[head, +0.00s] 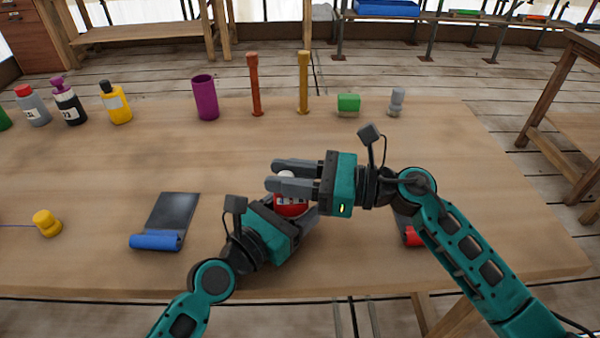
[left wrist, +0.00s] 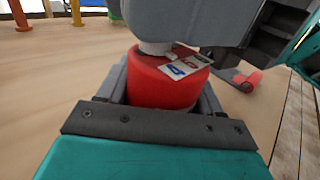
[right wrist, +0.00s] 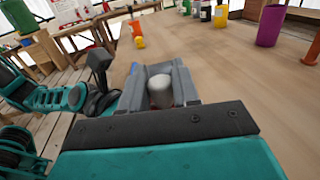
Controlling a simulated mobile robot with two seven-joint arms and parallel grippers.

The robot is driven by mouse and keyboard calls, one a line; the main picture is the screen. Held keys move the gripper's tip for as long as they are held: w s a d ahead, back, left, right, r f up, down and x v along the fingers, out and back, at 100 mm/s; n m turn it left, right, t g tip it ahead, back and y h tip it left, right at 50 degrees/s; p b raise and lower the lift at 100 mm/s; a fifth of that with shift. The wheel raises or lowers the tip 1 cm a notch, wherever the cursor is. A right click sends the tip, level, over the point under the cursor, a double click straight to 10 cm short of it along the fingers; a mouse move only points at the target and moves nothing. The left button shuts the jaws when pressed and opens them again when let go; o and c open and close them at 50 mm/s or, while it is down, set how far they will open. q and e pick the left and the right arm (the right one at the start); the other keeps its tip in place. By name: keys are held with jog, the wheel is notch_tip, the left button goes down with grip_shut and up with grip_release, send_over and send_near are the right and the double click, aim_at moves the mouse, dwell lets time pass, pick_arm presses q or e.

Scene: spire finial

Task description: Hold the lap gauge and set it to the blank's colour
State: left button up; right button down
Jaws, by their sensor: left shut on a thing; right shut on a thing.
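The lap gauge has a round red body (head: 291,207) with white labels and a pale knob (head: 287,174) on top. My left gripper (head: 297,200) is shut around the red body, which also shows in the left wrist view (left wrist: 160,88). A blue and a red mark show on its labels (left wrist: 186,66); a pointer cannot be made out. My right gripper (head: 276,175) is shut on the knob from the right, seen between its fingers in the right wrist view (right wrist: 160,86). I cannot tell which thing is the blank.
A dark sheet with a blue roll (head: 156,241) lies left, and a red roll (head: 412,237) lies partly behind my right arm. A yellow spool (head: 46,222) is far left. Bottles, a purple cup (head: 205,98), two posts and a green block (head: 348,104) line the back.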

jog(key=shift+a, duration=0.65)
jog(key=c, duration=0.9)
grip_release()
jog(key=shift+d, duration=0.15)
jog(key=v, duration=1.2)
jog(key=shift+s, duration=0.1)
pick_arm(q)
jog(key=o, duration=1.2)
